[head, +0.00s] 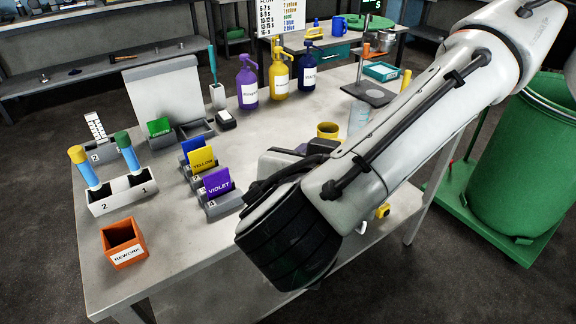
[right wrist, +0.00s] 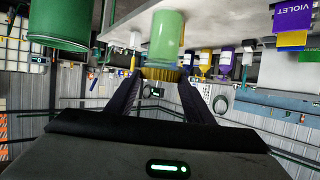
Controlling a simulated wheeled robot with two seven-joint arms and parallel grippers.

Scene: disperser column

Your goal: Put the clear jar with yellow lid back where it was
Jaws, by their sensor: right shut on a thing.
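In the right wrist view, the jar (right wrist: 166,38) is a see-through cylinder that looks green, with its yellow lid (right wrist: 160,73) between my fingertips. That view is turned over, with the tabletop at its top. My right gripper (right wrist: 162,78) is shut on the jar at the lid. I cannot tell whether the jar's base touches the table. My left gripper is not in view.
Green, yellow and violet cards stand in holders (head: 219,202) left of my arm. An orange rework bin (head: 124,243) and two-slot rack (head: 122,195) stand further left. A green barrel (head: 525,150) stands right.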

